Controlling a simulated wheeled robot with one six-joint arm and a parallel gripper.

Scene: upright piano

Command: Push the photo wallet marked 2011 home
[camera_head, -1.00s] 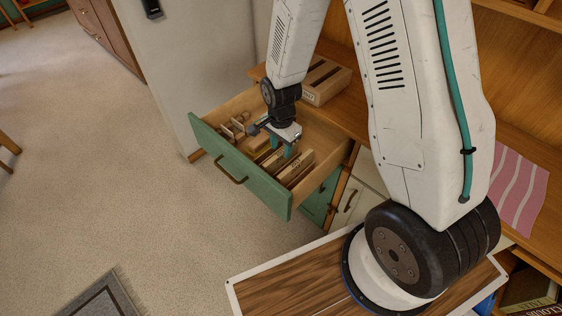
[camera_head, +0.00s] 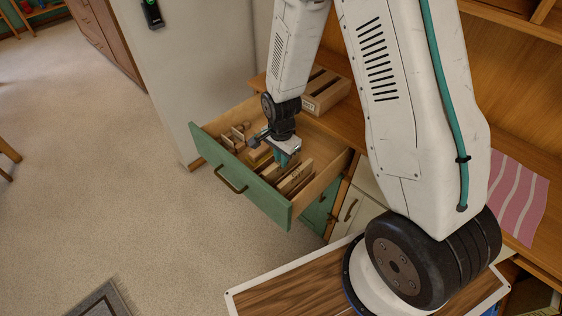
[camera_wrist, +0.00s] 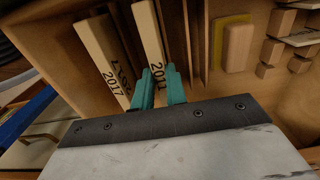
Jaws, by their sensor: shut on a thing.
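The photo wallet marked 2011 (camera_wrist: 152,42) is a slim pale block standing in the drawer, with its printed spine facing the wrist camera. My gripper (camera_wrist: 160,88) has its teal fingers closed on the near end of this wallet. A similar wallet marked 2017 (camera_wrist: 100,52) stands to its left in the wrist view, clear of the fingers. In the head view, my gripper (camera_head: 284,158) is inside the open green-fronted drawer (camera_head: 262,198), just left of the row of wallets (camera_head: 295,178). The markings cannot be read there.
The drawer's left part holds small wooden pieces (camera_head: 232,135); the wrist view shows blocks (camera_wrist: 272,50) and a yellow-backed block (camera_wrist: 236,46) to the right. A slotted wooden box (camera_head: 327,92) stands on the surface behind. The drawer's front and side walls surround my gripper.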

